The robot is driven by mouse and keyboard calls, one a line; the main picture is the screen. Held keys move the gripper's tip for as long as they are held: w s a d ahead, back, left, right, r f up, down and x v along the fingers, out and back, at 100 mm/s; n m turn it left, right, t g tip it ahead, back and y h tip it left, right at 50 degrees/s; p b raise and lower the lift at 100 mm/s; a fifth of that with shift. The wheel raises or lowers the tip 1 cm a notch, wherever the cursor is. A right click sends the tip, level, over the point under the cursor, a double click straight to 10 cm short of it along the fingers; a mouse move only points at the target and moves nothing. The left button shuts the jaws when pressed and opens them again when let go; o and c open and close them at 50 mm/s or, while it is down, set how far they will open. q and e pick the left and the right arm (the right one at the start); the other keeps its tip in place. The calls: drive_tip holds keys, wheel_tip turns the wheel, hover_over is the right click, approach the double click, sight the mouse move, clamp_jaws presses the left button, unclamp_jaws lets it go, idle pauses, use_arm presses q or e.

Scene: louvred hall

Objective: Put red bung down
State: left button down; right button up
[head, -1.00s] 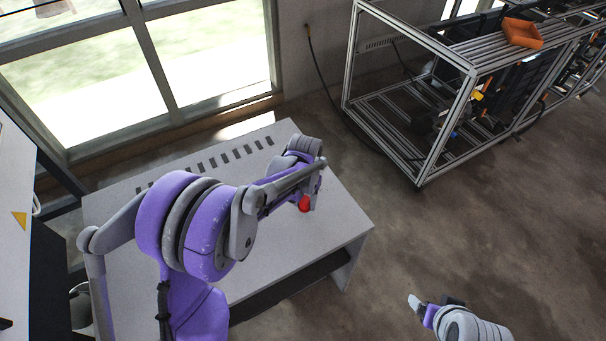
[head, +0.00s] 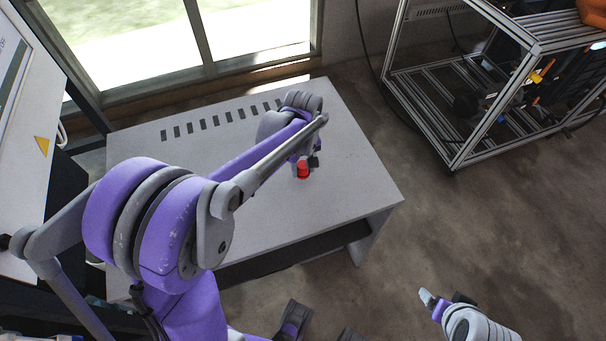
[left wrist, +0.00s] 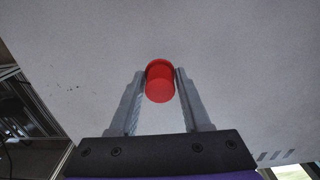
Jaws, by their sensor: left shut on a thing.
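The red bung (head: 303,171) is a small red cylinder over the grey-white table (head: 345,190), right of the table's middle. My left gripper (head: 308,164) is shut on it. In the left wrist view the bung (left wrist: 160,82) sits between the two grey fingertips of the left gripper (left wrist: 160,80), with the pale table top (left wrist: 240,70) behind it. I cannot tell whether the bung touches the table or hangs just above it. Part of my right arm shows at the lower right of the head view; its jaw state is unclear.
The table top around the bung is clear, with a row of dark slots along its back. A metal frame rack (head: 455,150) stands at the upper right, with an orange bin (head: 592,12) on top. Windows are behind the table. A white panel (head: 25,130) stands at the left.

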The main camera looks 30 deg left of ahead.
sight(303, 175)
use_arm(q)
drive_tip(key=shift+f, duration=1.8)
drive_tip(key=shift+f+b, duration=0.1)
drive_tip(key=shift+b, duration=0.2)
drive_tip(key=c, duration=0.8)
unclamp_jaws()
drive_tip(key=shift+f, duration=0.15)
drive_tip(key=o, duration=0.4)
drive_tip(key=shift+o, duration=0.2)
